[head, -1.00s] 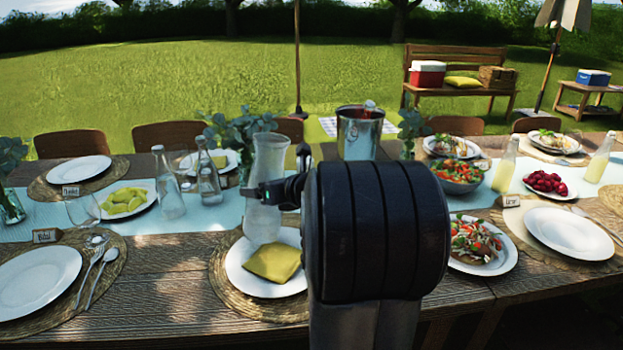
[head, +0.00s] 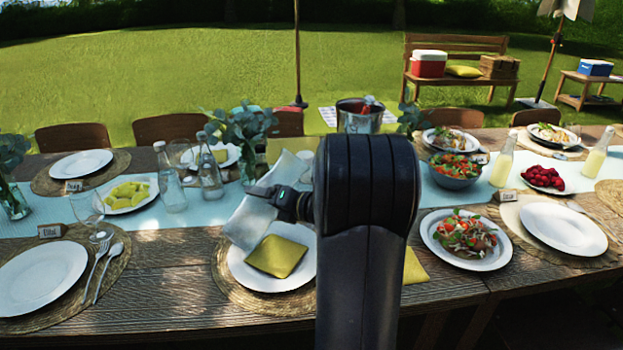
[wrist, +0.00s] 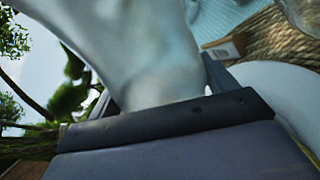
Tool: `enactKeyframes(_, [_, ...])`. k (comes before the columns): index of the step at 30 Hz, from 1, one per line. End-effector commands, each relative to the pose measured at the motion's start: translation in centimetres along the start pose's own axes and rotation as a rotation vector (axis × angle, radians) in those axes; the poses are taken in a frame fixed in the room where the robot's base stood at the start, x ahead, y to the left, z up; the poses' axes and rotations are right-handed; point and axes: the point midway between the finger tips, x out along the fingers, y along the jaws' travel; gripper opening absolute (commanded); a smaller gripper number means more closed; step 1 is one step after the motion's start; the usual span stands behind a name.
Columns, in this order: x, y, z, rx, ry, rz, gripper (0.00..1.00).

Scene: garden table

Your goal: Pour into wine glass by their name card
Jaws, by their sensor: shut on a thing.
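My gripper (head: 272,196) is shut on a pale, translucent carafe (head: 246,222), held tilted above a white plate with a yellow napkin; its upper end leans right. In the wrist view the carafe (wrist: 150,65) fills the middle between the fingers (wrist: 165,122). A wine glass (head: 88,208) stands at the left, and another (head: 180,154) farther back. Name cards stand at the front left (head: 50,231), back left (head: 73,186) and right (head: 506,195); their writing is unclear. The wrist view shows a card (wrist: 226,48) and part of a glass (wrist: 303,14). My arm hides the table's middle.
Two clear bottles (head: 170,185) and a plate of yellow fruit (head: 128,194) stand left of the carafe. A leafy vase (head: 243,135) and a metal bucket (head: 355,122) stand behind. A salad plate (head: 465,240) lies right of my arm. Bare wood shows at the front left.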

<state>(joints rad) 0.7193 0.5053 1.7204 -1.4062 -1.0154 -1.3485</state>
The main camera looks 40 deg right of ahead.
Motion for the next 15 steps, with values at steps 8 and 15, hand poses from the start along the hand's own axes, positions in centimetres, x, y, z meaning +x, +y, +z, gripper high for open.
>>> enactKeyframes(8, [0.0,1.5,0.5,0.152,-0.014,0.067,0.27])
enactKeyframes(15, [-0.2,2.8,1.2,0.262,-0.021,0.112,0.27])
